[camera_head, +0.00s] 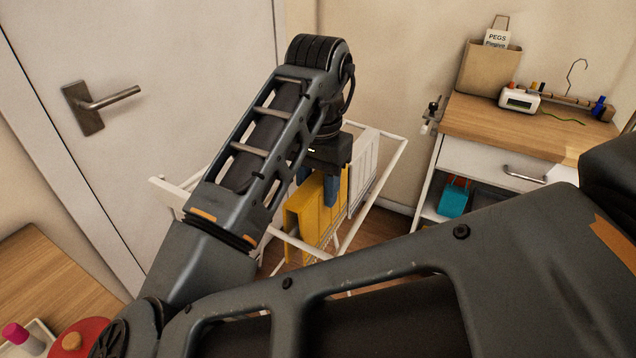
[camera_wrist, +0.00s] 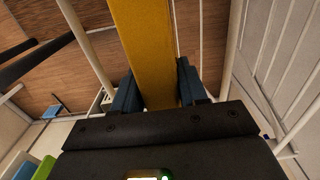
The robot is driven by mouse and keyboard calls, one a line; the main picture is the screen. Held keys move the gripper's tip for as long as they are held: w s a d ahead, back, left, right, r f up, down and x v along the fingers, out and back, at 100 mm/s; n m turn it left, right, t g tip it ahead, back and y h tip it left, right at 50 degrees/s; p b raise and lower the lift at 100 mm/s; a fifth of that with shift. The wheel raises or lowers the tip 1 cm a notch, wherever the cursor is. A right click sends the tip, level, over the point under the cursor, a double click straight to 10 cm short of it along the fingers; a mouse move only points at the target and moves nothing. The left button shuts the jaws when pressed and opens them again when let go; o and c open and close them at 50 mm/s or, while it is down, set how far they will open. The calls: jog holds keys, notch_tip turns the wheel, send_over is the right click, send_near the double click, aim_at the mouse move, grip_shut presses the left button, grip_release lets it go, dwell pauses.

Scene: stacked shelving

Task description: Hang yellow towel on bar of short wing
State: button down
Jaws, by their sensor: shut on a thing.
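The yellow towel (camera_head: 322,207) hangs in folds at the white drying rack (camera_head: 390,160), below my gripper (camera_head: 330,190). In the wrist view the towel (camera_wrist: 143,45) runs as a wide yellow band between my two blue-grey fingers (camera_wrist: 152,92). My gripper is shut on the towel. White rack bars run on both sides of the towel in the wrist view. The head view does not show clearly whether the towel rests on a bar, and my arm hides part of the rack.
A door with a metal handle (camera_head: 100,102) stands behind the rack at left. A wooden surface (camera_head: 45,275) with a red item (camera_head: 82,338) is at lower left.

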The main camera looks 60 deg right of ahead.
jog(key=shift+f+b, duration=1)
jog(key=shift+f, duration=0.7)
jog(key=shift+f+b, duration=0.3)
jog(key=shift+f, duration=0.1)
jog(key=c, duration=0.6)
grip_release()
jog(key=shift+r, duration=0.15)
jog(key=shift+r+p, duration=2.9)
jog(key=shift+p, duration=0.15)
